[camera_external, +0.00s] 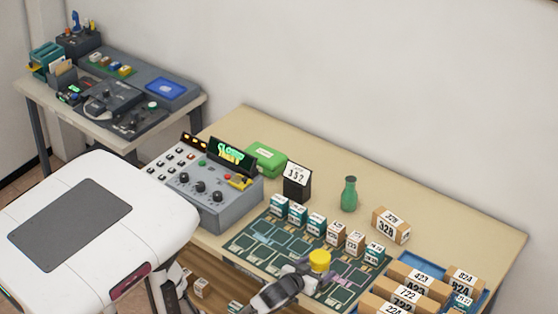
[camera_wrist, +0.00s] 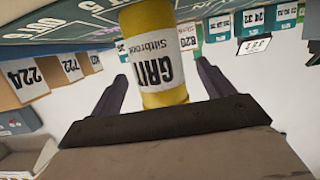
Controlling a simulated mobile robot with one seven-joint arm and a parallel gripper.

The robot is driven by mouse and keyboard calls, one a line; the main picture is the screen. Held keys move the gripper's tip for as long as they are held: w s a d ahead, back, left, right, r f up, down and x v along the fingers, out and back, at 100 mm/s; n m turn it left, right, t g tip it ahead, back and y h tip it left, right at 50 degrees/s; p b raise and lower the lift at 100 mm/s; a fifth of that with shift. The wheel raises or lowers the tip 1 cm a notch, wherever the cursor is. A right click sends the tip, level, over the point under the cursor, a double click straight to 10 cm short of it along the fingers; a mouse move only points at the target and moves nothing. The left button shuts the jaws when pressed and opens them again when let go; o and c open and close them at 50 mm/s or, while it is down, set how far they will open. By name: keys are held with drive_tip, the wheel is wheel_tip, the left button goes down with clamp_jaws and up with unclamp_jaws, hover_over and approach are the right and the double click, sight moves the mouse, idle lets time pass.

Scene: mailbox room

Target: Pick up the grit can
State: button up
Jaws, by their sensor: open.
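The grit can (camera_wrist: 152,55) is a yellow cylinder with a white label reading "GRIT" and smaller text below. In the wrist view it lies between the two spread fingers of my gripper (camera_wrist: 163,75), with a visible gap on each side. In the external view the can's yellow top (camera_external: 319,259) shows at the front edge of the green sorting mat. My gripper (camera_external: 313,277) is around its near side there, partly hiding its lower body. The gripper is open and holds nothing.
Several small numbered boxes (camera_external: 335,233) stand in a row just behind the can. Larger cartons (camera_external: 417,279) sit in a blue tray on the right. A green bottle (camera_external: 349,194), a number sign (camera_external: 297,181) and a grey control console (camera_external: 207,187) stand farther back.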

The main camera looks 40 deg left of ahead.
drive_tip(key=shift+x, duration=1.05)
drive_tip(key=shift+r, duration=0.1)
drive_tip(key=c, duration=1.4)
